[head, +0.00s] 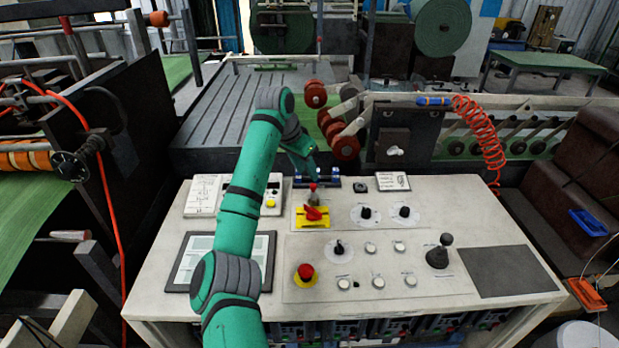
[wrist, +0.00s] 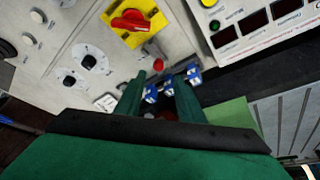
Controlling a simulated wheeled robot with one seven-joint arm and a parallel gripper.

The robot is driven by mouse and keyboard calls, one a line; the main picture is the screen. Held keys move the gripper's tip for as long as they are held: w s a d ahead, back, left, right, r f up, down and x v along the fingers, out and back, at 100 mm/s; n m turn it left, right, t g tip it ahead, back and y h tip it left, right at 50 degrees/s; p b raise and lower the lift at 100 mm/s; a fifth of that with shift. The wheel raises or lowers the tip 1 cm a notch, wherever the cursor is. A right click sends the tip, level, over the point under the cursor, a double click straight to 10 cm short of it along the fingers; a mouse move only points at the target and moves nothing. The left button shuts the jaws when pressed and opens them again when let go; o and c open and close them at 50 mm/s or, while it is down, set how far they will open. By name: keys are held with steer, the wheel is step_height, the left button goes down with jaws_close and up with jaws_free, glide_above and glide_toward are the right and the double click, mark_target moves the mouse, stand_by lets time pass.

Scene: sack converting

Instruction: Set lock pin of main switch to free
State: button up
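The main switch is a red rotary handle (head: 313,214) on a yellow plate (head: 301,220) on the console; it also shows at the top of the wrist view (wrist: 131,20). Just behind the plate stands a small pin with a red knob (head: 313,187), which looks like the lock pin. The red knob (wrist: 159,64) shows just beyond the fingertips in the wrist view. My gripper (head: 304,170) is above the console's back edge, behind the pin. Its two green fingers (wrist: 162,82) are apart with nothing held between them. Whether a finger touches the pin I cannot tell.
Blue-and-white parts (wrist: 194,76) sit close by the fingertips at the console's back edge. A red mushroom button (head: 306,272), dark knobs (head: 366,212) and a joystick (head: 439,252) stand on the console (head: 440,195). Red rollers (head: 344,147) are behind it.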

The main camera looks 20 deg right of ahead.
steer(key=v, duration=0.4)
steer(key=shift+a+r, duration=0.1)
steer(key=shift+r, duration=0.2)
